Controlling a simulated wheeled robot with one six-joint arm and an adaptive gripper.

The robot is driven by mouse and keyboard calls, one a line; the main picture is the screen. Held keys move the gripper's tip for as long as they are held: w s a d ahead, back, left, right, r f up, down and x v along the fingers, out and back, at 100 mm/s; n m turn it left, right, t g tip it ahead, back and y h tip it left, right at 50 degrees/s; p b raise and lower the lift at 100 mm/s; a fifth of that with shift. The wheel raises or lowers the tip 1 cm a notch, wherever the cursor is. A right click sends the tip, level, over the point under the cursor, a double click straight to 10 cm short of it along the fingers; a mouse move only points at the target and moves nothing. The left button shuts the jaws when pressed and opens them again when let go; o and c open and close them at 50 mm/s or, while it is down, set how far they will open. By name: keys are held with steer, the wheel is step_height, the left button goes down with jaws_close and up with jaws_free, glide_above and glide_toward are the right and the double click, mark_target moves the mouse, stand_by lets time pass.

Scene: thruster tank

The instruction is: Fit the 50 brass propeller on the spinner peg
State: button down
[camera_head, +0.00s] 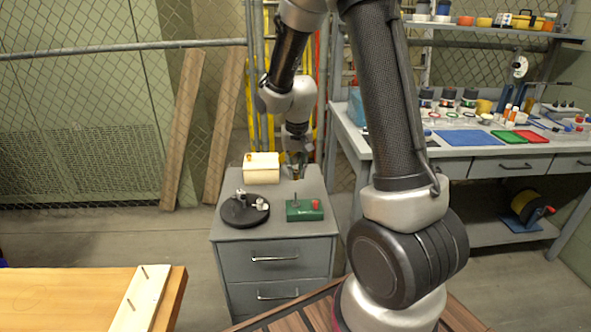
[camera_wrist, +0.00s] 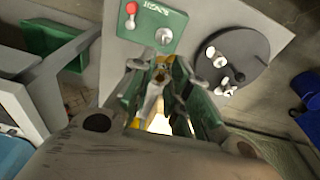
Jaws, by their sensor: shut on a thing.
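My gripper (camera_head: 295,172) is low over the back of the grey cabinet top, behind the green box (camera_head: 304,210). In the wrist view my gripper (camera_wrist: 163,68) is shut on a small piece with a brassy middle (camera_wrist: 161,76), apparently the brass propeller; its marking cannot be read. The green box, also in the wrist view (camera_wrist: 140,22), has a thin upright metal peg (camera_head: 296,199), apparently the spinner peg, and a red knob (camera_head: 316,204). The peg looks bare, and the held piece is apart from it.
A black round disc (camera_head: 236,214) with several small metal pieces stands left of the green box. A cream block (camera_head: 262,174) stands at the cabinet's back left. A workbench (camera_head: 470,150) with coloured mats is at the right; a wooden table (camera_head: 70,300) is front left.

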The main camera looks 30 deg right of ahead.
mark_target(296, 180)
steer(key=shift+r, duration=0.1)
steer(key=shift+f+m, duration=0.4)
steer(key=shift+f, duration=1.65)
steer(key=shift+f, duration=0.35)
steer(key=shift+f, duration=0.55)
steer(key=shift+f, duration=0.15)
steer(key=shift+f, duration=0.5)
steer(key=shift+f, duration=0.2)
steer(key=shift+f, duration=0.5)
